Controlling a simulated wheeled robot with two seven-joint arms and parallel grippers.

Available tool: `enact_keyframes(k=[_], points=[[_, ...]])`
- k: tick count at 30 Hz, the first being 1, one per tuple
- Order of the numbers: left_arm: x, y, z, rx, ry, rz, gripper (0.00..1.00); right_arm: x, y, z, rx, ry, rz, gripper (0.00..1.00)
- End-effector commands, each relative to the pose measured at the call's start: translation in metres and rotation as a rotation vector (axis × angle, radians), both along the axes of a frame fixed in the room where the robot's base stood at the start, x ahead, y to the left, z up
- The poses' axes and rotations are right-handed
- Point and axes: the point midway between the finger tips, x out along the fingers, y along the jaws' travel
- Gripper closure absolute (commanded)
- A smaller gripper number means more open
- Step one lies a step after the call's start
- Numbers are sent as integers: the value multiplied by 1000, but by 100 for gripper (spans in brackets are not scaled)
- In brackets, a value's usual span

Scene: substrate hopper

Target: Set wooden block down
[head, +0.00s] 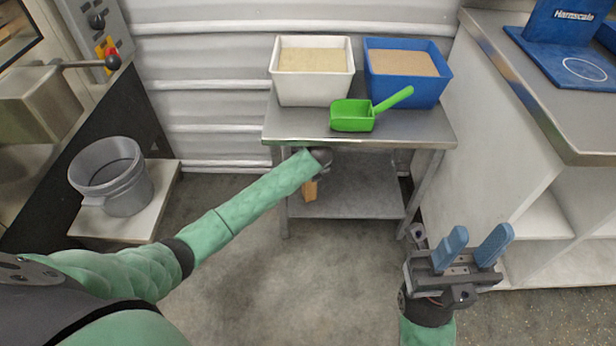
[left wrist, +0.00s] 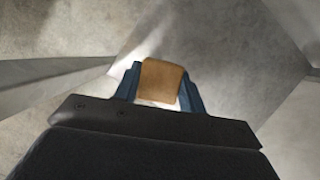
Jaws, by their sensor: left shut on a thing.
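The wooden block (head: 309,191) is a small tan piece, seen in the head view just below the end of my left arm, in front of the metal table's lower shelf (head: 345,201). In the left wrist view the block (left wrist: 162,81) sits between the two blue fingers of my left gripper (left wrist: 160,88), which is shut on it. In the head view that gripper's fingers are hidden behind the arm's end. I cannot tell whether the block touches anything beneath it. My right gripper (head: 473,249) is open and empty at the lower right, fingers pointing up.
On the table top (head: 287,127) stand a white bin (head: 311,92) and a blue bin (head: 407,92), both filled, with a green scoop (head: 353,117) in front. A grey bucket (head: 112,180) stands on a pale platform at left. A white counter (head: 505,140) stands at right.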

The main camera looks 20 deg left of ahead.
Motion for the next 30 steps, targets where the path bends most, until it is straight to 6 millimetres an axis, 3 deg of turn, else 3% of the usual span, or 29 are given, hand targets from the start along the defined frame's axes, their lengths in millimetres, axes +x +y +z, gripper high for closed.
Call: enact_keyframes(k=[2, 6, 17, 18, 20, 21, 30], points=[[12, 8, -1, -1, -2, 2, 99, 1, 1, -5, 3, 2, 7, 64], [11, 8, -16, -2, -1, 0, 99, 2, 2, -8, 12, 0, 20, 64], [11, 9, -16, 0, 0, 0, 99, 3, 3, -1, 10, -7, 20, 64], [11, 9, -17, 0, 0, 0, 54, 3, 2, -3, 10, -6, 19, 64], [11, 9, -17, 0, 0, 0, 42, 2, 2, -4, 10, -4, 19, 64], [11, 9, -17, 0, 0, 0, 38, 2, 2, -4, 9, -2, 19, 64], [11, 9, -17, -1, -1, 0, 38, 2, 3, -9, 10, 12, 19, 64]])
